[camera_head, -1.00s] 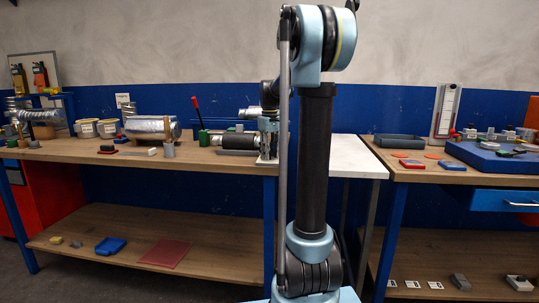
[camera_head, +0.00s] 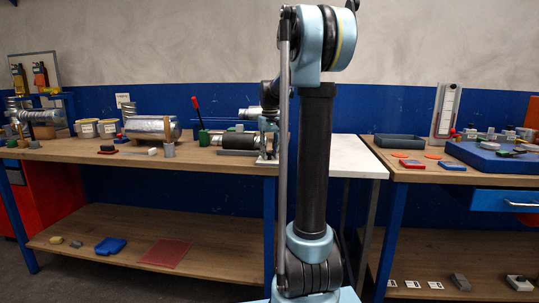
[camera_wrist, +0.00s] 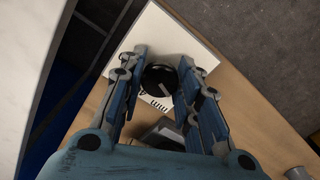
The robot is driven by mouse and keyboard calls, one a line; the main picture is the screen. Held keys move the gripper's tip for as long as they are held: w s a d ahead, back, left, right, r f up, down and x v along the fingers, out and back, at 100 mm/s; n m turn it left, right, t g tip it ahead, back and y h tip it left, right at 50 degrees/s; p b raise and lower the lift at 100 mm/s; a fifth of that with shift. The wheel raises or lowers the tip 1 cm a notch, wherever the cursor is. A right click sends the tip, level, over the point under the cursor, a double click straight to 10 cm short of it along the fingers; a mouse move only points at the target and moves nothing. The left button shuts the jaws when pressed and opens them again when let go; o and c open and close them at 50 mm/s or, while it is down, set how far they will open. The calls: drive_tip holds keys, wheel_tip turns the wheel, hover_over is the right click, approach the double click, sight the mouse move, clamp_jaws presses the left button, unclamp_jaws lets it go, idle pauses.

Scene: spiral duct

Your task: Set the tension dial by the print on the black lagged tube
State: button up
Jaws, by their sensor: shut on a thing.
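In the wrist view, a round black dial (camera_wrist: 159,79) with a pale pointer mark sits on a white plate (camera_wrist: 187,38). Small dark print shows on the plate beside the dial, too small to read surely. My gripper (camera_wrist: 161,72) has its two blue-grey fingers on either side of the dial, shut on it. In the head view, the black lagged tube (camera_head: 239,141) lies on the bench, its right end near my arm. Any print on it cannot be made out. The dial is hidden there by my arm.
The wooden bench (camera_head: 75,152) carries a silver duct (camera_head: 150,128), small blocks and a red-handled lever (camera_head: 196,108) close left of the tube. A white-topped table (camera_head: 352,157) stands behind my arm. A right-hand bench holds a blue tray (camera_head: 482,158).

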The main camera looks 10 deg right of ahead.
sight(269, 152)
drive_tip(key=shift+w, duration=0.1)
drive_tip(key=o, duration=1.1)
drive_tip(key=shift+c, duration=0.2)
wheel_tip(269, 152, up, 12)
drive_tip(key=s+f+t, duration=0.1)
drive_tip(key=s+f, duration=0.5)
drive_tip(key=s, duration=0.4)
drive_tip(key=s+f, duration=0.7)
drive_tip(key=s, duration=0.4)
drive_tip(key=s+f+m+t, duration=0.1)
drive_tip(key=s+f, duration=1.3)
drive_tip(key=f, duration=0.3)
drive_tip(key=shift+s+f, duration=0.15)
drive_tip(key=shift+f, duration=0.1)
